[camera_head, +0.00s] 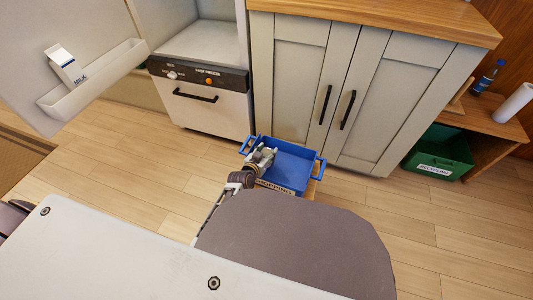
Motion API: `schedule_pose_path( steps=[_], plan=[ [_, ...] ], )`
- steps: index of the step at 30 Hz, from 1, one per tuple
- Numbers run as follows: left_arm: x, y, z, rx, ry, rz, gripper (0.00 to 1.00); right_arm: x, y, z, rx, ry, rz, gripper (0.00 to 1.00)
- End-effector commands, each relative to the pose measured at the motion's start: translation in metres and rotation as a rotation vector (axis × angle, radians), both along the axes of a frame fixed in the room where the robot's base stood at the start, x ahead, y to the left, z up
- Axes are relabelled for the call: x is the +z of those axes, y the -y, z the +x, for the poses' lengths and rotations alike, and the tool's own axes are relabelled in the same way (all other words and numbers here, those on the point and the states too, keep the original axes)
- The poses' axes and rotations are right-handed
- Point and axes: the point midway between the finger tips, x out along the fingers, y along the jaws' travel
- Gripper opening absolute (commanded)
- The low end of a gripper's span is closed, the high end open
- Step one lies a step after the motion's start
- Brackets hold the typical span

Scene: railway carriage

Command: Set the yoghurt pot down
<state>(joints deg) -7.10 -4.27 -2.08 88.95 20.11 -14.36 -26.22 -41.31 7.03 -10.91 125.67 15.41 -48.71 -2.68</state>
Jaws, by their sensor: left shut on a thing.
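My left gripper (265,156) is at the left part of a blue crate (294,163), over or inside it. It is shut on a small pale thing, taken to be the yoghurt pot, which is mostly hidden by the fingers. I cannot tell whether the pot touches the crate floor. The rest of the crate looks empty. My right gripper is not in view.
The crate stands before a cream cupboard (300,85). An open fridge door (85,40) holds a milk carton (66,64) at left. A green recycling bin (440,153), blue bottle (487,77) and paper roll (513,103) are at right.

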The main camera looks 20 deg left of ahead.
Motion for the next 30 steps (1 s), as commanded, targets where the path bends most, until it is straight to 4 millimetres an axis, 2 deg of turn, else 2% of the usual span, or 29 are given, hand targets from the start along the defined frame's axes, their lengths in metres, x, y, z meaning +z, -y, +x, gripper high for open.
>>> schedule_pose_path(
  steps=[4, 12, 30],
  plan=[
    [-0.009, 0.0, 0.0, 0.0, 0.001, -0.001, 0.11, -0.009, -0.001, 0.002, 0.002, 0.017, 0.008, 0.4],
    [-0.02, 0.0, 0.001, -0.001, 0.002, 0.002, 0.11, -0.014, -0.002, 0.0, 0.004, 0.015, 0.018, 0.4],
    [-0.022, 0.0, 0.001, 0.0, 0.002, 0.001, 0.11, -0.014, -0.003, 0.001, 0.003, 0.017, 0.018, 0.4]
  ],
)
